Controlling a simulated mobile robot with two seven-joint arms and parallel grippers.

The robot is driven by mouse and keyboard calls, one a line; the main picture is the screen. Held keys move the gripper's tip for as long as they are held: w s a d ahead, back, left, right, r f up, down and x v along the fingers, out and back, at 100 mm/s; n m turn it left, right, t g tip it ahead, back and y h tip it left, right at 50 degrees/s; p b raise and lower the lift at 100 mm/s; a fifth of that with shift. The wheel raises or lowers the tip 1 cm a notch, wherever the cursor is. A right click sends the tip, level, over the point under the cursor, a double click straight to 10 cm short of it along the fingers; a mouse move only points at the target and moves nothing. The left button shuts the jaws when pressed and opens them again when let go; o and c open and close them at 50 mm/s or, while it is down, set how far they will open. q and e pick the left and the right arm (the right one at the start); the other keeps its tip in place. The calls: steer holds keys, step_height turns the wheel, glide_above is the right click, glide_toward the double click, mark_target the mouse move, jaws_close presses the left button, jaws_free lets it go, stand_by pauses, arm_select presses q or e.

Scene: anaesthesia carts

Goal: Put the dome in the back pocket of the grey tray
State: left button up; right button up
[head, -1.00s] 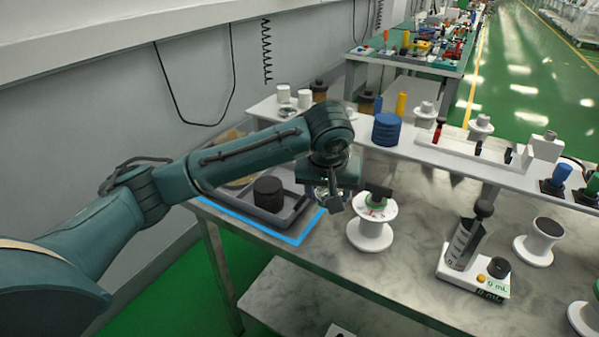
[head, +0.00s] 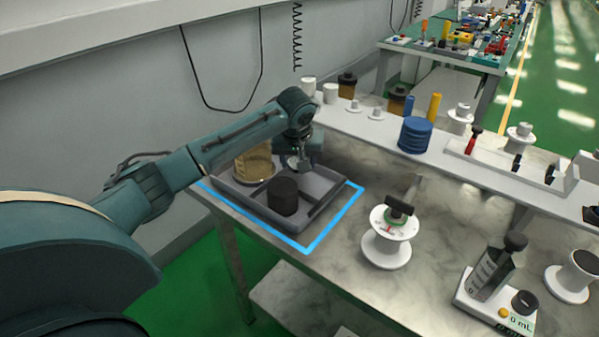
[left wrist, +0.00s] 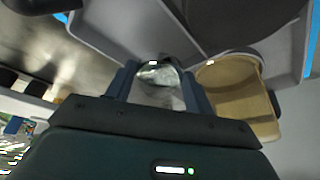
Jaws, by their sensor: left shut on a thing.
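The dome (left wrist: 158,74) is a small, clear, shiny piece held between the fingers of my left gripper (left wrist: 157,88) in the left wrist view. In the head view my left gripper (head: 300,163) is above the back part of the grey tray (head: 319,187). The gripper and arm mostly hide the dome and the back pocket there. The left wrist view shows the tray's grey walls (left wrist: 128,28) beyond the fingers. I cannot tell whether the dome touches the tray. My right gripper is out of view.
A black cylinder (head: 283,196) and a tan jar (head: 252,158) stand in the tray, close to the gripper. A blue outline (head: 338,220) surrounds the tray on the table. A white spool (head: 387,247) with a black-topped piece stands to its right. The wall is behind.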

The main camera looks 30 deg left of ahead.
mark_target(298, 172)
arm_select(q)
step_height(298, 172, down, 4)
steer(key=shift+r, duration=0.15)
steer(key=o, duration=0.7)
steer(key=v, duration=1.2)
steer(key=shift+p, duration=0.3)
